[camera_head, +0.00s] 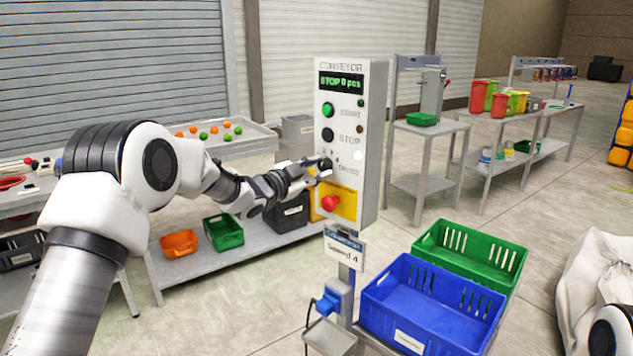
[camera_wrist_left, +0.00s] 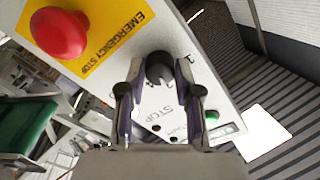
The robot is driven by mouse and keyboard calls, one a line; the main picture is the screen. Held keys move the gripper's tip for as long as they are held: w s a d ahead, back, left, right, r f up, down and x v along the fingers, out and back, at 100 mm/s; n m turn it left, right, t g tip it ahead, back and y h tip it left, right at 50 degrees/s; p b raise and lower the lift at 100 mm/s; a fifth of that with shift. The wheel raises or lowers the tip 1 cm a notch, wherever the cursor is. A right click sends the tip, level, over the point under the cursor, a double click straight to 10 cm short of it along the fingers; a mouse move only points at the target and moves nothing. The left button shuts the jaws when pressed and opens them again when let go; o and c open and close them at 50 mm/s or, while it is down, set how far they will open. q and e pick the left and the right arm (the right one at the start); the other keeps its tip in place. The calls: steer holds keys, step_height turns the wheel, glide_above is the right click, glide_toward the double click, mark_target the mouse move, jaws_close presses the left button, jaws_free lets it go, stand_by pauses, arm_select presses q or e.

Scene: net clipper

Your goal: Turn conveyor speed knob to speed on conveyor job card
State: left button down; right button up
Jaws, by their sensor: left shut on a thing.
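The conveyor control panel (camera_head: 350,140) is a grey upright box. Its display (camera_head: 341,82) reads "STOP 0 pcs". The black speed knob (camera_head: 327,164) sits below the STOP button, largely covered by my gripper in the head view. In the left wrist view the knob (camera_wrist_left: 160,66) lies between the two fingers, with digits partly visible around it; its exact setting is unclear. My left gripper (camera_head: 316,168) is shut on the knob. The job card (camera_head: 344,251) hangs under the panel and reads "Speed 4". My right gripper is not in view.
The red emergency stop (camera_head: 331,203) on a yellow plate is just below the knob; it is close in the wrist view (camera_wrist_left: 57,33). A green START button (camera_head: 327,110) and black STOP button (camera_head: 328,134) are above. Blue (camera_head: 430,318) and green (camera_head: 470,252) crates stand at right.

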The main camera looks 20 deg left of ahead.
arm_select(q)
steer(key=m+b, duration=0.4)
steer(key=shift+f, duration=0.2)
steer(key=shift+r+m+b, duration=0.2)
steer(key=shift+m+b, duration=1.4)
steer(key=shift+m, duration=0.4)
steer(key=c, duration=0.8)
jaws_free()
steer(key=shift+r, duration=0.1)
steer(key=v, duration=1.2)
steer(key=shift+a, duration=0.1)
